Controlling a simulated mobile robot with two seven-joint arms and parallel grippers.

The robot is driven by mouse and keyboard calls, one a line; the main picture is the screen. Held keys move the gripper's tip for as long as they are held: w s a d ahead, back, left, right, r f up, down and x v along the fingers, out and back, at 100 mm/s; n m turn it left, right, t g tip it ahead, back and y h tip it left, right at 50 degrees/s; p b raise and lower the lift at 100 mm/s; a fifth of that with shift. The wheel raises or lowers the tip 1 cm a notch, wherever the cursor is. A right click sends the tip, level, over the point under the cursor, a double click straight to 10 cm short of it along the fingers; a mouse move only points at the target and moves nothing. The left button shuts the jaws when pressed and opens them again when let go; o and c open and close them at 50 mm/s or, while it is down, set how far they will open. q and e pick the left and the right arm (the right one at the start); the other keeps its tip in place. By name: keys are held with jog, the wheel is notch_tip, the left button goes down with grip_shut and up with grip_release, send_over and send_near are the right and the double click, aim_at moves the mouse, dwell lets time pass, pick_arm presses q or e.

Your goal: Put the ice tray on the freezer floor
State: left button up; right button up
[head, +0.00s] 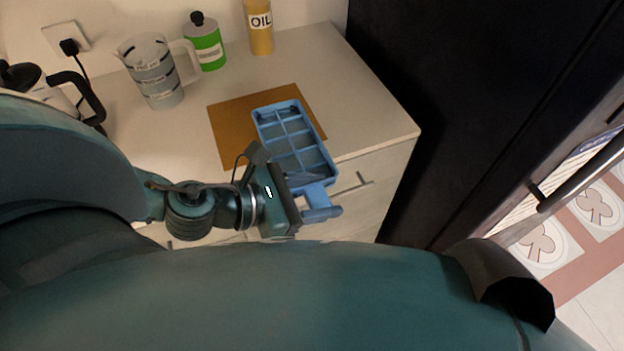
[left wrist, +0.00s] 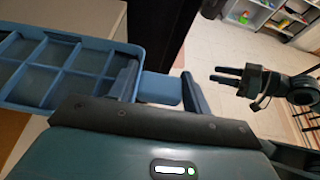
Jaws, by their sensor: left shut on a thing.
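The blue ice tray (head: 296,141), with several compartments, is above the brown board at the counter's front edge; I cannot tell if it touches the board. My left gripper (head: 316,200) is shut on the tray's handle at its near end. The left wrist view shows the tray (left wrist: 62,68) at the left and its handle (left wrist: 159,88) between the fingers. My right gripper (left wrist: 227,76) shows small in the left wrist view, away from the tray; its opening is unclear. A tall dark appliance (head: 440,70) stands right of the counter. No freezer floor is visible.
The brown board (head: 230,125) lies on the pale counter (head: 365,110). A measuring jug (head: 153,75), a green bottle (head: 206,48), an oil bottle (head: 260,28) and a kettle (head: 85,100) stand behind or left. A dark bar handle (head: 580,172) is at right. Drawers are below the counter.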

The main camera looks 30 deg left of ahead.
pick_arm(q)
jog(key=shift+s+d, duration=0.35)
jog(key=shift+d, duration=0.05)
